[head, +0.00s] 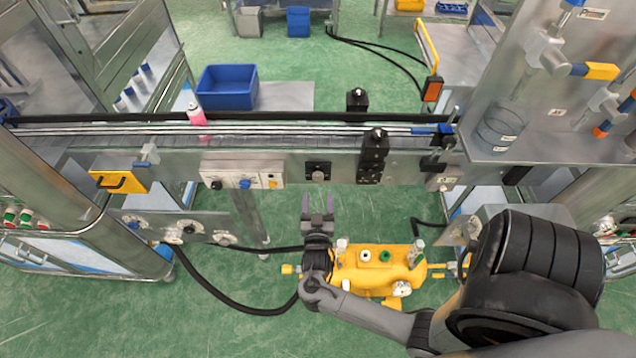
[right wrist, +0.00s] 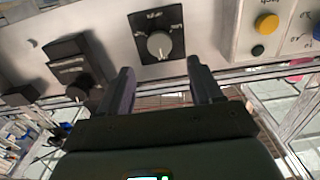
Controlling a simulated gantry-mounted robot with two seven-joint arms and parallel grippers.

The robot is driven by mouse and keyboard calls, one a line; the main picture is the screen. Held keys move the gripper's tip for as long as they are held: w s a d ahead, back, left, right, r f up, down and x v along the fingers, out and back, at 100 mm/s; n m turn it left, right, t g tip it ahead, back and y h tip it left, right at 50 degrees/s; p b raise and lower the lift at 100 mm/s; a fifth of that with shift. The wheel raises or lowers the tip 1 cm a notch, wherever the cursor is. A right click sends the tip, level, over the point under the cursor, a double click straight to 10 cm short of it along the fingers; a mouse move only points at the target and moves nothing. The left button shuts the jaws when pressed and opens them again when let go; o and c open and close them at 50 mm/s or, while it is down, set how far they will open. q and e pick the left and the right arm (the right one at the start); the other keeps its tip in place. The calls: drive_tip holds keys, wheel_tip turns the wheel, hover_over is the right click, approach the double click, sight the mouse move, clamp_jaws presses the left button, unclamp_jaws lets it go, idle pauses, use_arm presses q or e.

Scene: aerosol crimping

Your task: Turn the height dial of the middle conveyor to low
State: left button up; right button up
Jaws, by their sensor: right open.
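The height dial is a round grey knob on a black square plate on the conveyor's front panel. It shows in the head view (head: 318,172) and, larger, in the right wrist view (right wrist: 160,45). White lettering around the knob is too blurred to read, and I cannot tell its setting. My right gripper (head: 318,205) is open and empty below the dial in the head view, fingers pointing toward the conveyor. In the right wrist view its two fingers (right wrist: 162,88) are apart, with the dial beyond the gap between them and not touched. My left gripper is not in view.
A white control box (head: 242,172) with knobs sits left of the dial, a black block (head: 373,157) to its right. A pink bottle (head: 196,114) stands on the conveyor belt (head: 270,138). A yellow machine (head: 375,268) and black hoses lie below, beside my right arm.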

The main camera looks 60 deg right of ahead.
sight(318, 177)
drive_tip(key=x, duration=0.5)
drive_tip(key=shift+w+d, duration=0.15)
drive_tip(key=shift+d, duration=0.05)
drive_tip(key=shift+x, duration=0.9)
drive_tip(key=shift+c, duration=0.2)
drive_tip(key=c, duration=1)
drive_tip(key=shift+r+n, duration=0.1)
drive_tip(key=shift+n, duration=0.2)
